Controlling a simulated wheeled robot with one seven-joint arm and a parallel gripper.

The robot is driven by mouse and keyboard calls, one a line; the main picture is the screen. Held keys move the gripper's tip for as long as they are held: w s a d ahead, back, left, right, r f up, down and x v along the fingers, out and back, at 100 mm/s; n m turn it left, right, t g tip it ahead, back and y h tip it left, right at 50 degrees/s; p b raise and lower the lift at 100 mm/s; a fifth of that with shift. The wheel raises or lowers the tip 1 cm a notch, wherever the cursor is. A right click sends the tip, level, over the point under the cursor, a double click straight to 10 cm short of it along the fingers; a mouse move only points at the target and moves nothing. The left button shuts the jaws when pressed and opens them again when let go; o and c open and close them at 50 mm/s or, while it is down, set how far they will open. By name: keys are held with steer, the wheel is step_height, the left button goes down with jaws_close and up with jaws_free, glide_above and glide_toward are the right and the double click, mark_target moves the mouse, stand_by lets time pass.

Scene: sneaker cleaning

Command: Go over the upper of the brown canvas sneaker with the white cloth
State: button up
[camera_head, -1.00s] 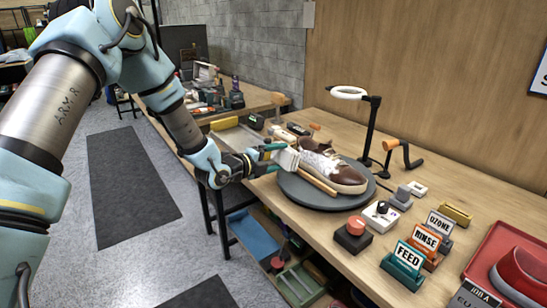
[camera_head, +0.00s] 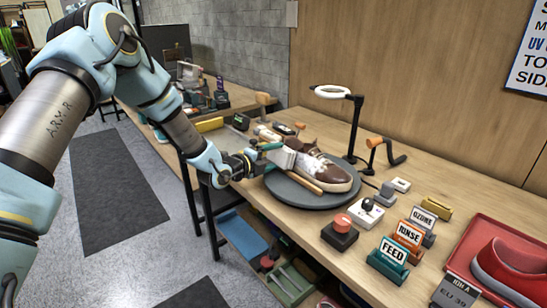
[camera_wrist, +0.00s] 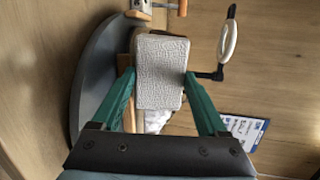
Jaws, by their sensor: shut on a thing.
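The brown sneaker (camera_head: 337,181) sits on a dark grey round turntable (camera_head: 285,194), its toe to the right in the head view. A whitish area covers part of its upper; I cannot tell if it is foam or material. My gripper (camera_head: 265,155), with green fingers, is shut on the white cloth (camera_head: 281,158), a blocky textured pad. The cloth is at the sneaker's near left side; whether it touches is unclear. In the wrist view the cloth (camera_wrist: 161,72) fills the space between the fingers and hides most of the sneaker.
A wooden bar (camera_head: 292,180) lies along the sneaker's near side. A ring lamp (camera_head: 332,91) stands behind the turntable. A red tray (camera_head: 484,237) holds a red shoe.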

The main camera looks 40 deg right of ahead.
mark_target(285, 161)
steer(key=shift+d+f+b, duration=0.1)
steer(key=shift+d+b, duration=0.25)
steer(key=shift+d, duration=0.05)
steer(key=shift+s+a+f+b, duration=0.1)
steer(key=shift+s+b, duration=0.5)
steer(key=shift+s, duration=0.45)
steer(key=shift+s+b, duration=0.45)
steer(key=shift+s, duration=0.55)
steer(key=shift+s+b, duration=0.6)
steer(key=shift+s, duration=0.25)
steer(key=shift+s+b, duration=0.65)
steer(key=shift+s, duration=0.6)
steer(key=shift+s+b, duration=0.35)
steer(key=shift+s, duration=0.25)
steer(key=shift+s+a+b, duration=0.2)
steer(key=shift+s+b, duration=0.6)
steer(key=shift+s, duration=0.4)
